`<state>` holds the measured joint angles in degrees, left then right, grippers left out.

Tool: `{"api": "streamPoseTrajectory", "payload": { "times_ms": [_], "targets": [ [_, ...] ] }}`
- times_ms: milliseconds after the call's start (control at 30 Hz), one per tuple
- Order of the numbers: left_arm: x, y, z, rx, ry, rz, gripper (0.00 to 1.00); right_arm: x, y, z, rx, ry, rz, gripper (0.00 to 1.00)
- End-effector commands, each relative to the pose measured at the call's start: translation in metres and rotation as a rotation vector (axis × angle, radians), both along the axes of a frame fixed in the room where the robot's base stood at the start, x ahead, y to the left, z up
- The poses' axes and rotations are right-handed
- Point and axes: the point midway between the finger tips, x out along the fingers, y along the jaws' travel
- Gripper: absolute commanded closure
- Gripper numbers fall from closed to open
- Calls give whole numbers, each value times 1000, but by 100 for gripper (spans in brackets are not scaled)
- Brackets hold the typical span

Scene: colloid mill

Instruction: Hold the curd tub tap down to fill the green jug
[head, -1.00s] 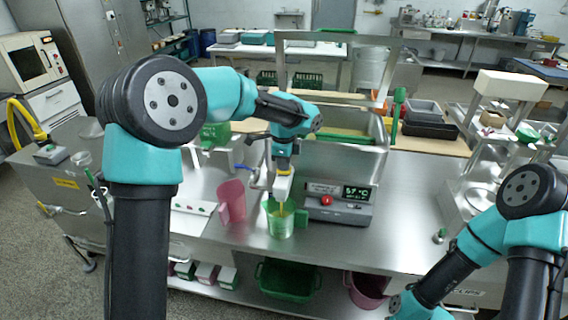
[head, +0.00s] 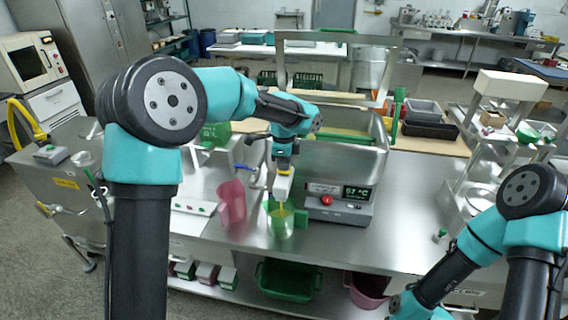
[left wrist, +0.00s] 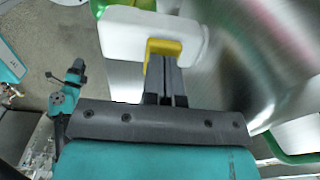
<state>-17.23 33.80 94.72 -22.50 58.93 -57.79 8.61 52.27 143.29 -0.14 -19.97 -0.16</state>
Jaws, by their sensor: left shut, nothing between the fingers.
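The green jug (head: 281,224) stands upright on the steel bench, below the front of the steel curd tub (head: 345,160). A thin yellow stream (head: 281,207) runs down into it from the white tap (head: 283,187). My left gripper (head: 284,168) is shut and empty, pointing down over the tap, with its fingertips at the tap's yellow part. In the left wrist view the shut fingers (left wrist: 166,82) meet the yellow part (left wrist: 163,47) on the white tap body (left wrist: 135,36). The jug's liquid level is hard to read. My right gripper is outside the view.
A pink jug (head: 232,203) stands just left of the green one. A control box (head: 338,204) with a red button and a display reading about 57 °C sits to the right. A green crate (head: 288,280) is on the shelf below.

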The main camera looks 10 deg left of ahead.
Motion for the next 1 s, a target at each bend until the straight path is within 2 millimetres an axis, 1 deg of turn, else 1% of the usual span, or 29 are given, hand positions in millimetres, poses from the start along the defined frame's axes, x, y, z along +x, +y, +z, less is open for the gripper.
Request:
{"api": "streamPoseTrajectory", "payload": {
  "times_ms": [33, 800, 900, 1000],
  "targets": [
    [-4, 1, -13, 4, 27, 1, 100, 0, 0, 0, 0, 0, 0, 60],
    [-4, 1, -13, 4, 26, 1, 100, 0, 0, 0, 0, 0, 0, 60],
    [-4, 1, -10, 4, 25, 2, 100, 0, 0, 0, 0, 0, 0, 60],
    [-4, 2, -2, 4, 22, 4, 100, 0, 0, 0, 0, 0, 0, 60]
  ]
}}
